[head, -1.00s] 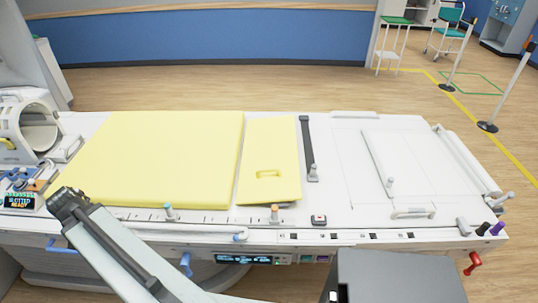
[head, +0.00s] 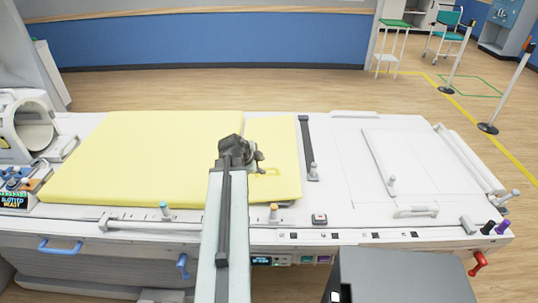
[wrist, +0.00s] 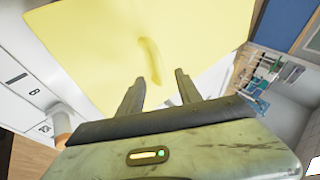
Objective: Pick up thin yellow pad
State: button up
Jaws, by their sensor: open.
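The pad fills much of the wrist view (wrist: 105,45), where the slot shows as a curved groove just beyond the fingertips. My gripper (head: 256,160) is over the pad's left part in the head view and hides some of it. Its two fingers (wrist: 158,77) are apart with nothing between them in the wrist view. I cannot tell how high they are above the pad.
A larger, thicker yellow pad (head: 140,150) lies directly left of the thin pad. A dark strap bar (head: 308,140) with a grey knob is just right of it. An orange-topped peg (head: 273,211) stands at the front edge. The white table's right part (head: 345,160) is largely clear.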

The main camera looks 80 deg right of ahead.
aim_at(266, 168)
jog(key=b+x, duration=0.3)
jog(key=x, duration=0.2)
jog(key=shift+w+f+b, duration=0.15)
jog(key=shift+f+b, duration=0.2)
jog(key=shift+b, duration=0.05)
jog(key=shift+d+f, duration=0.15)
jog(key=shift+d, duration=0.05)
jog(key=shift+r, duration=0.2)
grip_shut()
dwell(0.6)
